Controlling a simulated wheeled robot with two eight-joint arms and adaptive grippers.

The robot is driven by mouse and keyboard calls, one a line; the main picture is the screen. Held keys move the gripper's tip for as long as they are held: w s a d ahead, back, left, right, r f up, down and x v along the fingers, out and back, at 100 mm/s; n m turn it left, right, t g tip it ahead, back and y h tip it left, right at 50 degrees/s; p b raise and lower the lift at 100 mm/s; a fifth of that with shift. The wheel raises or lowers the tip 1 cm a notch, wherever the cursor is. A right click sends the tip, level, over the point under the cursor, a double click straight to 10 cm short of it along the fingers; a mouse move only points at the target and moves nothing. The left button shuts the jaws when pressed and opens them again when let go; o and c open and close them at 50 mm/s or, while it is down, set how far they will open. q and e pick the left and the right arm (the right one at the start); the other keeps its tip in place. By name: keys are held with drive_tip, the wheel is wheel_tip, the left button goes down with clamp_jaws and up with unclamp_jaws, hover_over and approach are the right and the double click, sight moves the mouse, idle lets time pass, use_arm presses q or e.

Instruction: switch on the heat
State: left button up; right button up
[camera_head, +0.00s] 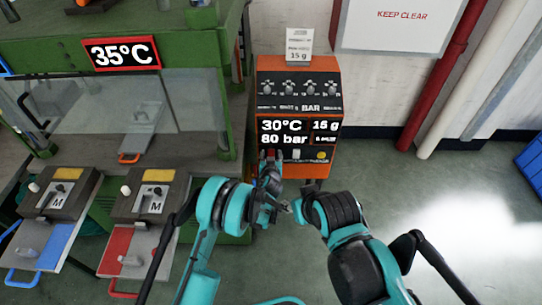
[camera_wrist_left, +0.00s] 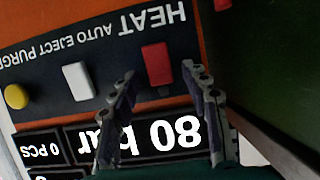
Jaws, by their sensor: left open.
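The orange control box (camera_head: 299,72) stands at centre with its panel facing me. Its display (camera_head: 299,133) reads 30°C, 80 bar and 15 g. In the left wrist view the panel is upside down, and a red rocker switch (camera_wrist_left: 157,63) sits beside the HEAT label (camera_wrist_left: 152,20). My left gripper (camera_head: 271,157) is open and empty at the lower left of the panel. In the wrist view its fingertips (camera_wrist_left: 160,75) lie either side of the red switch; contact cannot be told. My right gripper (camera_head: 288,207) is low in front of the box, its fingers too small to read.
A white switch (camera_wrist_left: 77,80) and a yellow button (camera_wrist_left: 16,97) sit beside the red switch. The green press (camera_head: 190,30), showing 35°C, stands close on the left. Mould trays with blue (camera_head: 53,247) and red (camera_head: 116,243) plates are at lower left.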

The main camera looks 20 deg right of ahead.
sight(271, 135)
use_arm(q)
clamp_jaws()
drive_tip(key=shift+s+a+f+t+h, duration=0.1)
drive_tip(key=shift+f+t+h, duration=0.1)
drive_tip(key=shift+t, duration=0.5)
drive_tip(key=shift+s+f+t+h, duration=0.1)
drive_tip(key=shift+f+t+h, duration=0.1)
drive_tip(key=shift+t, duration=0.5)
drive_tip(key=shift+s+a+f+t+h, duration=0.1)
drive_tip(key=shift+t+h, duration=0.1)
drive_tip(key=shift+t, duration=0.5)
unclamp_jaws()
drive_tip(key=shift+d, duration=0.1)
wheel_tip(271, 135, up, 10)
drive_tip(key=shift+f, duration=0.1)
